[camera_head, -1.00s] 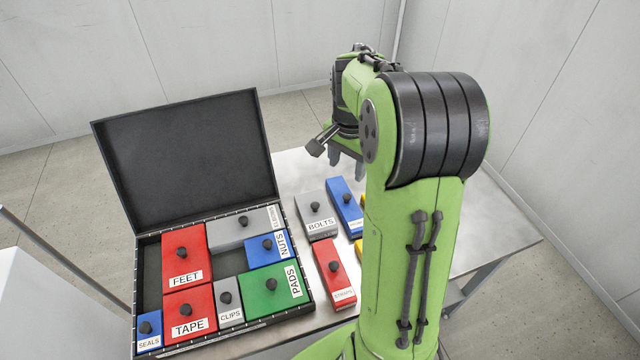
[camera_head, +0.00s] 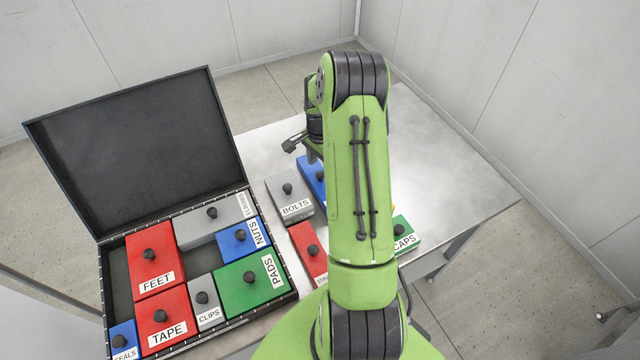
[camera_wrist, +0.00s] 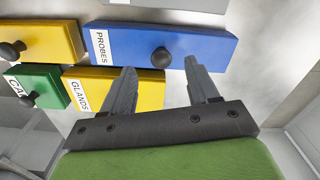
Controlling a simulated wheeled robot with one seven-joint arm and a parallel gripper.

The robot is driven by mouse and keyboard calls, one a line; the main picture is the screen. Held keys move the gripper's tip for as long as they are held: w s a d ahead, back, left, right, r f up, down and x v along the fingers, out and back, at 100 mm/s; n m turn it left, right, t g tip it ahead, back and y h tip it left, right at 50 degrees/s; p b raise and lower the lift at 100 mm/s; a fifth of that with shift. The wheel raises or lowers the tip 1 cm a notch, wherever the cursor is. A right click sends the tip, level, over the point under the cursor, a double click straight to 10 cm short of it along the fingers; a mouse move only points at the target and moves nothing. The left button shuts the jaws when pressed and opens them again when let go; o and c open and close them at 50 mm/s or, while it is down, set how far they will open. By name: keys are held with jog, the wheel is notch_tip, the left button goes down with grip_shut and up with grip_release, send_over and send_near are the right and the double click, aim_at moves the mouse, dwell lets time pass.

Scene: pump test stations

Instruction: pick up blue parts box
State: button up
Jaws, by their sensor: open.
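The blue parts box labelled PROBES (camera_wrist: 190,45) lies across the upper part of the wrist view, with a dark round knob on top. In the head view the blue box (camera_head: 311,175) is partly hidden behind my arm. My gripper (camera_wrist: 160,72) is open and empty. Its two fingers point toward the box, with the knob between and just beyond the fingertips in the picture. I cannot tell the height gap. Two other blue boxes, NUTS (camera_head: 238,238) and SEALS (camera_head: 122,341), sit in the open black case (camera_head: 112,270).
Grey BOLTS (camera_head: 284,184) and a red box (camera_head: 305,245) stand beside the blue box. Yellow GLANDS (camera_wrist: 150,92), another yellow box (camera_wrist: 50,40) and green CAPS (camera_head: 404,232) are close by. The metal table (camera_head: 440,165) is clear at right.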

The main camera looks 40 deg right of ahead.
aim_at(321, 173)
notch_tip(321, 173, down, 4)
jog(key=shift+w+d+r, duration=0.1)
jog(key=shift+w, duration=0.05)
jog(key=shift+c, duration=1.2)
grip_shut()
